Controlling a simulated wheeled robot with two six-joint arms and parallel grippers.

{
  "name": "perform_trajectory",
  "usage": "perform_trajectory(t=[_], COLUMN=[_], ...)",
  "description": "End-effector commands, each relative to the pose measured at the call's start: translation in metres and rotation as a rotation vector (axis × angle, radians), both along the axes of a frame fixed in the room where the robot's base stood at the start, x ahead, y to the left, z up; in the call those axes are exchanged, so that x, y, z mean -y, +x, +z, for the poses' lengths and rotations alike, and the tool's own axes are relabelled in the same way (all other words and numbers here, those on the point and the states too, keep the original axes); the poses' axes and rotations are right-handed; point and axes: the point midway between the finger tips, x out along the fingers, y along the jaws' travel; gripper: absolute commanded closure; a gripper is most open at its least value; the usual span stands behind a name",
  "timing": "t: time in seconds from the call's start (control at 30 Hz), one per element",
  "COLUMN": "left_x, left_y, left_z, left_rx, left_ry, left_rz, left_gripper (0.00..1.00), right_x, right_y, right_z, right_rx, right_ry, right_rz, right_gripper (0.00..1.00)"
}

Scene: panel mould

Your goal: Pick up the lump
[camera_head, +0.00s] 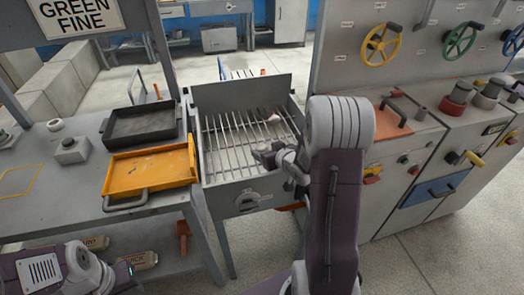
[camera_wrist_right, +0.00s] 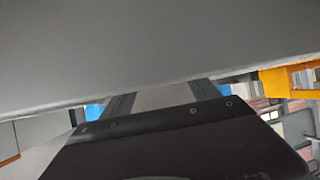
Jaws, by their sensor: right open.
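A small pale lump (camera_head: 273,118) lies on the bars of the grey grate box (camera_head: 241,86), towards the back right. My right gripper (camera_head: 264,152) is over the front right part of the grate, nearer to me than the lump. It is open, and its fingers are small and partly hidden by my own wrist. In the right wrist view a large grey surface fills the top and a dark plate the bottom; no lump shows there. My left arm is at the bottom left of the head view; its fingers are not visible.
Left of the grate, a yellow tray (camera_head: 150,168) and a black tray (camera_head: 140,122) sit on a grey bench (camera_head: 45,215). Right of it stands a control panel (camera_head: 420,195) with valve wheels, knobs and handles. The grate box has raised walls and a front knob (camera_head: 249,200).

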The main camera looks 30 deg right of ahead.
Motion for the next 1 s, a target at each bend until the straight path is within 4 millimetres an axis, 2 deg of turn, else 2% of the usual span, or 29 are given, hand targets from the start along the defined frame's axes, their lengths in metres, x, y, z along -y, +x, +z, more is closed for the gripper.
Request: perform_trajectory(t=[0.2,0.47,0.5,0.73,0.77,1.0], left_x=[0.0,0.0,0.0,0.0,0.0,0.0], left_y=[0.0,0.0,0.0,0.0,0.0,0.0], left_z=[-0.005,-0.005,-0.005,-0.005,-0.005,-0.004], left_rx=[0.0,0.0,0.0,0.0,0.0,0.0], left_ry=[0.0,0.0,0.0,0.0,0.0,0.0], left_rz=[0.0,0.0,0.0,0.0,0.0,0.0], left_gripper=[0.64,0.64,0.64,0.64,0.64,0.64], right_x=[0.001,0.002,0.002,0.002,0.002,0.002], right_y=[0.034,0.04,0.04,0.04,0.04,0.04], right_z=[-0.021,-0.022,-0.022,-0.023,-0.023,-0.021], right_rx=[-0.001,0.0,0.0,0.0,0.0,0.0], right_ry=[0.001,0.0,0.0,0.0,0.0,0.0], right_rz=[0.003,0.001,0.001,0.001,0.001,0.001], right_gripper=[0.3,0.3,0.33,0.97,1.0,1.0])
